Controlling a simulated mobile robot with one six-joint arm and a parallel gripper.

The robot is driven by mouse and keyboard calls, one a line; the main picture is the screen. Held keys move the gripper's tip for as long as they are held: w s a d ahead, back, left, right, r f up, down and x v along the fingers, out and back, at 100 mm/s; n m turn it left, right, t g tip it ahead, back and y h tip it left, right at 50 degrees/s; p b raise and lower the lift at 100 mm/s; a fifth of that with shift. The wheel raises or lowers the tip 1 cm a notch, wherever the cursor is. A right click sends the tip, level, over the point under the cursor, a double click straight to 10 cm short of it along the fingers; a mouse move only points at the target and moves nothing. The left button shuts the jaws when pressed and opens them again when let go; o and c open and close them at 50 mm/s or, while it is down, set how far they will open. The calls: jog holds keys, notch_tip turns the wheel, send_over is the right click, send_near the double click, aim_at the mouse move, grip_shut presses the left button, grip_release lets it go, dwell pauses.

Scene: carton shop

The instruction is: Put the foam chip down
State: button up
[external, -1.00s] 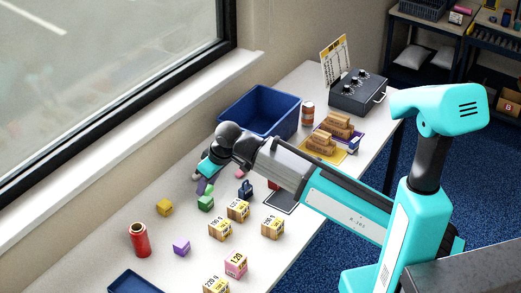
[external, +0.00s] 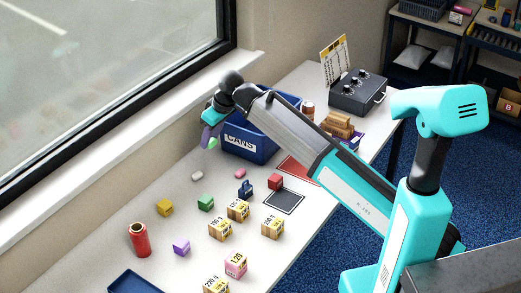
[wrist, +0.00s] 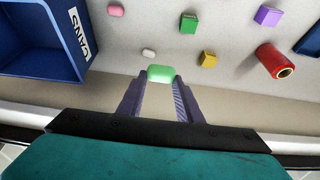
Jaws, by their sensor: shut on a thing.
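A green foam chip (wrist: 161,73) is between the fingertips of my gripper (wrist: 162,80) in the wrist view. In the external view the green chip (external: 213,143) shows in part, beside the purple fingers of my gripper (external: 208,138). The gripper is shut on the chip and holds it above the table, just left of the blue bin marked CANS (external: 268,147). A white chip (external: 197,175) and a pink chip (external: 240,173) lie on the table, apart from the gripper.
Green, yellow and purple cubes, a red cylinder (external: 139,240) and several labelled boxes (external: 237,211) stand in the front half. A dark square mat (external: 284,201) lies near a red cube (external: 275,182). The window wall (external: 165,140) runs along the left. Bare tabletop shows around the chips.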

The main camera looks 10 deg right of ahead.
jog(key=w+d, duration=1)
jog(key=w, duration=0.5)
jog(key=w+d, duration=0.9)
jog(key=w, duration=0.6)
notch_tip(320, 180, down, 11)
jog(key=shift+s+f, duration=0.15)
jog(key=shift+s, duration=0.2)
jog(key=shift+a, duration=0.1)
jog(key=shift+f+p, duration=0.6)
jog(key=shift+f, duration=2.55)
jog(key=shift+f+p, duration=0.5)
jog(key=shift+f, duration=1.4)
jog(key=shift+f, duration=0.1)
